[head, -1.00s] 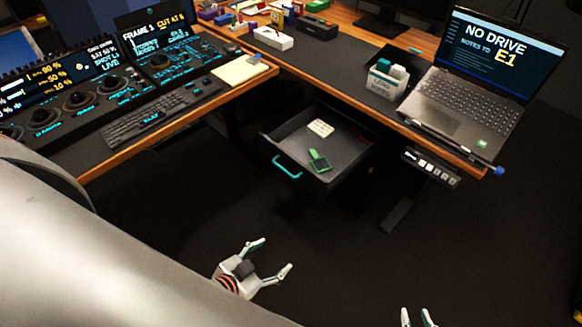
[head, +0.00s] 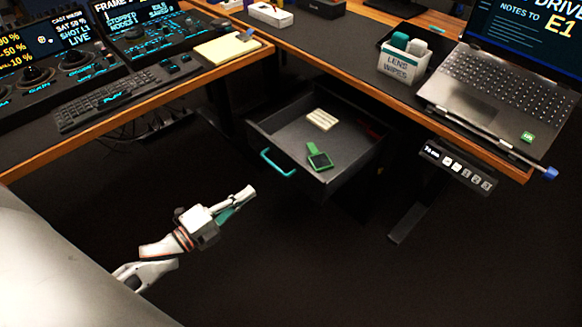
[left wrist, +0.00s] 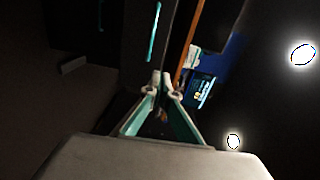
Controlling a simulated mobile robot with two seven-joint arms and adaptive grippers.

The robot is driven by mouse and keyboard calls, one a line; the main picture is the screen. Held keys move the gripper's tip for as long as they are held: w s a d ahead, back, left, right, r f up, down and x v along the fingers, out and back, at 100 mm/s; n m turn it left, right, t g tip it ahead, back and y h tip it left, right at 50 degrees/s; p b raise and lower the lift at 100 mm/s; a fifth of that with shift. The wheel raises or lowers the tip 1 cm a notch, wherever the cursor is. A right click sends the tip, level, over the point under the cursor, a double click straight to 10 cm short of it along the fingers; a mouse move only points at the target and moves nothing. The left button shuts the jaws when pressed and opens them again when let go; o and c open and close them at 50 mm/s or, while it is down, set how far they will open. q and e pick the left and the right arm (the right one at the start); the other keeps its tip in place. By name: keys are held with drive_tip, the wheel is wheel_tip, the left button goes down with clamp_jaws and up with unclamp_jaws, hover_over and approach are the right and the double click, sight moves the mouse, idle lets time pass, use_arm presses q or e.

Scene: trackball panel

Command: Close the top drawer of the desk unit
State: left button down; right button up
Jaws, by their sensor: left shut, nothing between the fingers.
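The top drawer (head: 352,172) of the desk unit is pulled out below the desk top. It is dark grey with a teal handle (head: 278,163) on its front. Inside lie a green item with a dark square (head: 320,160) and a pale block (head: 321,120). My left gripper (head: 249,192) is shut and empty, in front of and below the drawer's handle, apart from it. In the left wrist view its fingertips (left wrist: 161,76) meet, and a teal handle (left wrist: 154,30) shows beyond them. My right gripper is not in view.
The desk top (head: 330,42) carries a laptop (head: 490,95) and a lens wipes box (head: 403,62). A control panel (head: 458,168) hangs under its right edge. A keyboard (head: 120,95) sits on the left desk. The floor before the drawer is clear.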

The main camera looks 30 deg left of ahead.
use_arm(q)
drive_tip(key=b, duration=0.1)
approach(293, 161)
drive_tip(key=x, duration=0.5)
drive_tip(key=shift+w+f, duration=0.1)
drive_tip(key=shift+w, duration=0.05)
drive_tip(key=shift+w+d, duration=0.15)
drive_tip(key=shift+w, duration=0.2)
drive_tip(key=shift+w+d, duration=0.15)
drive_tip(key=shift+w, duration=0.25)
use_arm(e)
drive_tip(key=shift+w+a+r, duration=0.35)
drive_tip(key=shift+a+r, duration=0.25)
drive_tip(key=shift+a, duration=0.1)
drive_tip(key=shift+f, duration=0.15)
